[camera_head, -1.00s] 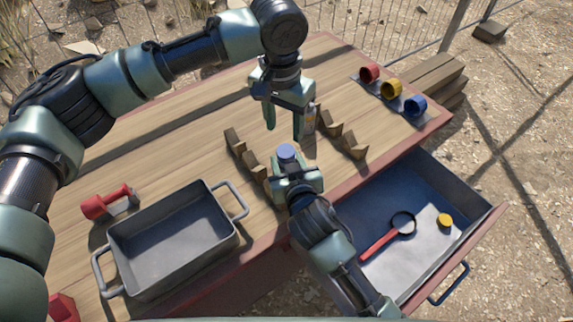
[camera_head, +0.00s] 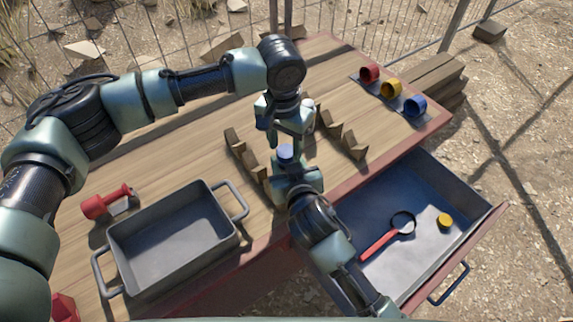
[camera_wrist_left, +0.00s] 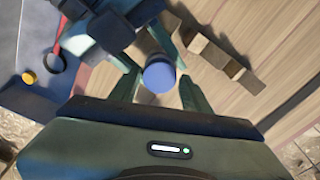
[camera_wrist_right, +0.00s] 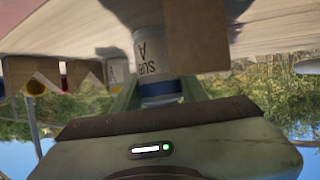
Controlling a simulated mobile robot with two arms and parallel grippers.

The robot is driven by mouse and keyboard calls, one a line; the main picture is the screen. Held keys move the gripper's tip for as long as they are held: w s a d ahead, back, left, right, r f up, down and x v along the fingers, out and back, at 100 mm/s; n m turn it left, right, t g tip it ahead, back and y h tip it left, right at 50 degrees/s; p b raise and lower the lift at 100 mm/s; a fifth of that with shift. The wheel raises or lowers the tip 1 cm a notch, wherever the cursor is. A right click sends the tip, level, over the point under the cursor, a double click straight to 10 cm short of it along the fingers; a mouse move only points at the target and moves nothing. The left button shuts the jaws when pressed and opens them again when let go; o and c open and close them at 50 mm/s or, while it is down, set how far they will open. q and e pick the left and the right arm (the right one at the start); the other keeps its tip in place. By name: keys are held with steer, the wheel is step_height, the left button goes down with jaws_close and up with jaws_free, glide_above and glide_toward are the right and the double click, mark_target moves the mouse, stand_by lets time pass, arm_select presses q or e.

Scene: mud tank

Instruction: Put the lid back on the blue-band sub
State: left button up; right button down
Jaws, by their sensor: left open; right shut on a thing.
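My right gripper (camera_head: 292,170) is shut on a white cylinder marked SUB A, the blue-band sub (camera_wrist_right: 153,60), near the table's front edge. Its blue band (camera_wrist_right: 161,92) shows between the fingers in the right wrist view. A round blue top (camera_head: 286,151) sticks up above this gripper; it also shows in the left wrist view (camera_wrist_left: 159,78). I cannot tell if this is a separate lid. My left gripper (camera_head: 291,138) is open, pointing down just above the blue top, with its fingers (camera_wrist_left: 160,92) on either side of it in the left wrist view.
Notched brown racks (camera_head: 343,137) stand on both sides of the grippers. Another white cylinder (camera_wrist_right: 117,70) shows behind. Red, yellow and blue cups (camera_head: 414,106) line the right edge. The open drawer (camera_head: 440,180) holds a magnifier (camera_head: 385,240) and a yellow cap (camera_head: 445,221). A grey tray (camera_head: 122,270) stands left.

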arm_select(q)
steer(key=shift+f, duration=0.4)
jaws_close()
steer(key=m, duration=0.3)
steer(key=shift+m, duration=0.4)
steer(key=m, duration=0.4)
steer(key=shift+o, duration=1.8)
jaws_free()
step_height(320, 180, up, 12)
steer(key=shift+s+a, duration=0.15)
steer(key=shift+s, duration=0.3)
